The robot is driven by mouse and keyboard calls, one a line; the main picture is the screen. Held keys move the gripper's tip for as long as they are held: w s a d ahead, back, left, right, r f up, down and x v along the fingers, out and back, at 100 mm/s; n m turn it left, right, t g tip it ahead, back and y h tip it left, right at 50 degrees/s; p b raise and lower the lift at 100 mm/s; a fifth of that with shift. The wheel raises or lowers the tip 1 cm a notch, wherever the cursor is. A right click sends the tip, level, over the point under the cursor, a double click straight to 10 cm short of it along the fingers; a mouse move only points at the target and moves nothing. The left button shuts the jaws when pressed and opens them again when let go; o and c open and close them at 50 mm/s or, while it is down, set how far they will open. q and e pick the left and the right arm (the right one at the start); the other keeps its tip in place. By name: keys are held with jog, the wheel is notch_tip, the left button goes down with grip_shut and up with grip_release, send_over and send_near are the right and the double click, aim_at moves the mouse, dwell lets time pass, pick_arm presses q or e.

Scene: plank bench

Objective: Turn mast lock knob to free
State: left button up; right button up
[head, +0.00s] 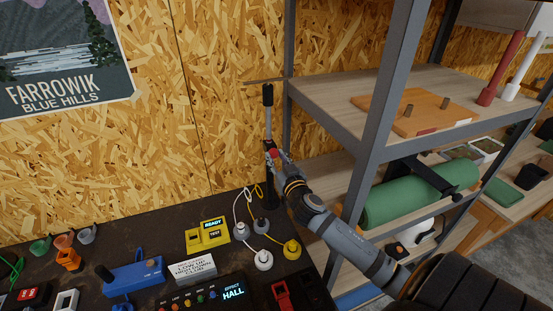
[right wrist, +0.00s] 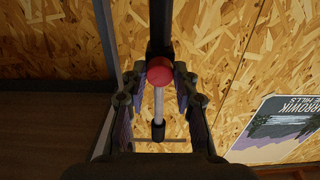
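The mast is a slim pole with a black top (head: 268,94) and a lighter grey section below it, standing upright at the back of the bench by the shelf post. Its lock knob is round and red; it shows in the right wrist view (right wrist: 159,72) on the dark lower mast. My right gripper (head: 277,154) has reached the mast at knob height. In the right wrist view its fingertips (right wrist: 160,76) flank the knob closely, one on each side; whether they press on it is unclear. The knob's turned position is unreadable. My left gripper is not in view.
A metal shelf rack (head: 378,125) stands right of the mast, close to my right arm. On the dark bench are a yellow READY/TEST box (head: 207,236), round plugs with cables (head: 263,260), a blue box (head: 134,277) and a black HALL panel (head: 205,298). A chipboard wall is behind.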

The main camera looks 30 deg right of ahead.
grip_shut()
